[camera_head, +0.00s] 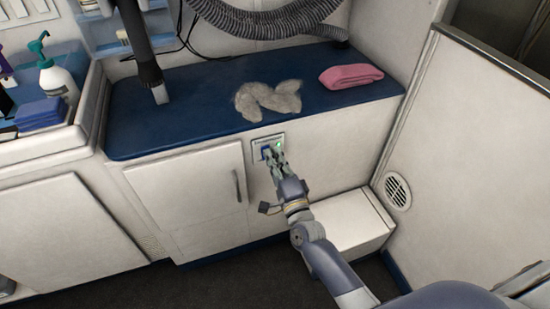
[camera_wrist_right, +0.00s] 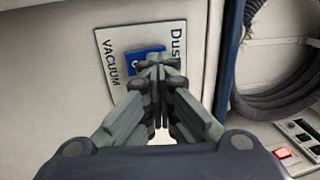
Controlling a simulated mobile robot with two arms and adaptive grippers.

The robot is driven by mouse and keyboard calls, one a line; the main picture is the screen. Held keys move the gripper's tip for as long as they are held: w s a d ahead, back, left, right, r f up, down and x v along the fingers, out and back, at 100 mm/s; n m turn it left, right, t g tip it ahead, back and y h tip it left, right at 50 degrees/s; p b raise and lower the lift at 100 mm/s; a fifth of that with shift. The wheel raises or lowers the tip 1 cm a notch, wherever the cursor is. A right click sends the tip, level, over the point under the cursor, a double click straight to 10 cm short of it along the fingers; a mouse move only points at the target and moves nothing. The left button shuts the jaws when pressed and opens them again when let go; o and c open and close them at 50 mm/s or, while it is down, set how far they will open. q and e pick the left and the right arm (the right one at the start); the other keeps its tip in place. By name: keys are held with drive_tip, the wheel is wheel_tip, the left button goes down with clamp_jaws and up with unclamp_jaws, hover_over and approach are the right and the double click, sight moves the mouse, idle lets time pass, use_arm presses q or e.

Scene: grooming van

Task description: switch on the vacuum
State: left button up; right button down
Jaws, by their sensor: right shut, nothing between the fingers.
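The vacuum switch plate (camera_head: 257,141) is on the white cabinet front below the blue bench top. In the wrist view the plate (camera_wrist_right: 112,38) reads "VACUUM" and "Dust", and part of the blue switch (camera_wrist_right: 131,57) shows. My right gripper (camera_head: 271,157) is shut and empty, its fingertips (camera_wrist_right: 158,68) in front of the switch and hiding part of it. I cannot tell whether they touch it. My left gripper is not in view.
A grey ribbed hose (camera_head: 265,22) and a dark nozzle (camera_head: 150,75) are at the bench's back and left. Fur clumps (camera_head: 268,100) and a folded pink towel (camera_head: 350,76) lie on the bench top (camera_head: 190,125). A white box (camera_head: 350,222) stands right of my right forearm.

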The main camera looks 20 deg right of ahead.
drive_tip(key=shift+s+f, duration=0.1)
drive_tip(key=shift+s, duration=0.25)
drive_tip(key=s+f, duration=0.1)
drive_tip(key=s, duration=1)
drive_tip(key=shift+d+f, duration=0.2)
drive_tip(key=shift+f, duration=0.15)
